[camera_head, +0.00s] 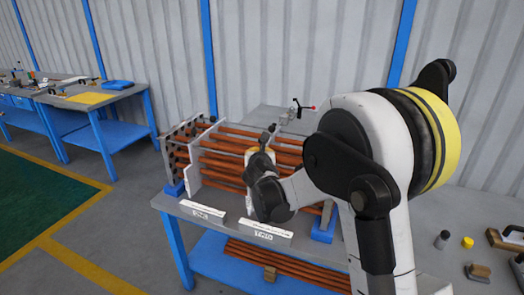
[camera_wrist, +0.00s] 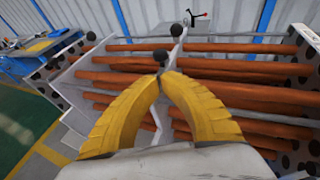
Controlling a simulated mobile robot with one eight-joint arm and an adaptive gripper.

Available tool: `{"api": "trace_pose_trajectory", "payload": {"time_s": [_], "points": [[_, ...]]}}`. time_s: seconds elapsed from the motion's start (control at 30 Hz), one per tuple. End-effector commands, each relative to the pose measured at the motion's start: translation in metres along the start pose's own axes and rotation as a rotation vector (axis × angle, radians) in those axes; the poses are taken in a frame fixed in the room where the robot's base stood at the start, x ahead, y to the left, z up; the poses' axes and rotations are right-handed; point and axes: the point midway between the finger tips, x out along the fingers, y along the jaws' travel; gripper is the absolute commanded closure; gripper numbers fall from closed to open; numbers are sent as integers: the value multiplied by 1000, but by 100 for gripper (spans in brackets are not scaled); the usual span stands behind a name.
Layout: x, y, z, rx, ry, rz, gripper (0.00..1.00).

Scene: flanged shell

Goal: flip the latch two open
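The flanged shell is a frame of copper-coloured tubes (camera_head: 225,150) on a grey table, also across the wrist view (camera_wrist: 240,68). A latch bar with black ball knobs runs over the tubes; one knob (camera_wrist: 160,56) is just beyond my fingertips, another (camera_wrist: 176,30) farther back. A small red-tipped lever (camera_head: 303,107) stands at the rear, also in the wrist view (camera_wrist: 201,17). My gripper (camera_wrist: 163,77) has its yellow fingertips together beside the near knob; whether they pinch the bar is unclear. In the head view my arm hides part of the shell and the gripper.
Two white label plates lie along the table's front edge, one left (camera_head: 203,211) and one right (camera_head: 266,232). More tubes (camera_head: 275,263) lie on the blue lower shelf. Small parts, including a yellow-capped one (camera_head: 467,242), stand at the right. Another workbench (camera_head: 95,95) is far left.

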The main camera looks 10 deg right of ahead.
Motion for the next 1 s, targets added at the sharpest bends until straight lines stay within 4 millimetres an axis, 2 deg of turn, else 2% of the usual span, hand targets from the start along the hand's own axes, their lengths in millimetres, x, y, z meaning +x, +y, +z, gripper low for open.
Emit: {"api": "trace_pose_trajectory", "payload": {"time_s": [0.03, 0.2, 0.4, 0.6, 0.9, 1.0], "points": [[-16, 0, 3, 0, 1, 1, 100], [-55, 0, 4, -1, 0, 1, 100], [-86, 0, 2, -1, 1, 0, 100], [-97, -1, 1, 0, 0, 0, 100], [-98, -1, 1, 3, 1, -1, 100], [-104, -6, 3, 70, 14, -7, 100]]}}
